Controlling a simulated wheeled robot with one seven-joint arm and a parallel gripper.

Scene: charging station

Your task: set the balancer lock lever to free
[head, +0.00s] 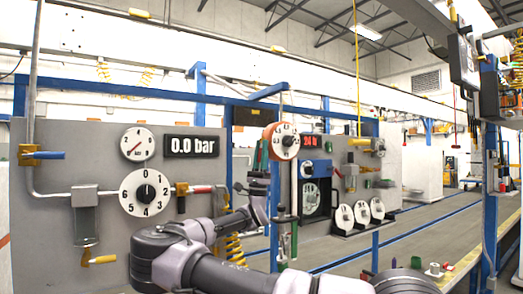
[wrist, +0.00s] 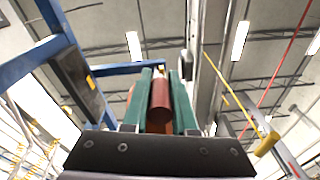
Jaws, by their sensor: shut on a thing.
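The balancer (head: 284,141) is an orange-rimmed drum with a white numbered dial, hanging under a blue overhead arm in the head view. My gripper (head: 262,152) reaches up beside its left edge, its green fingers pointing upward. In the wrist view, my gripper (wrist: 159,85) is shut on a red cylindrical grip (wrist: 160,98), which stands between the two green fingers. This grip looks like the balancer lock lever's handle. A bit of orange shows behind the left finger. The lever's pivot and any lock or free marking are hidden, so I cannot tell its setting.
A grey panel (head: 70,160) with dials, a "0.0 bar" display (head: 193,146) and valve handles stands on the left. A vertical rod hangs below the balancer. The blue arm (wrist: 120,69) passes close above my gripper.

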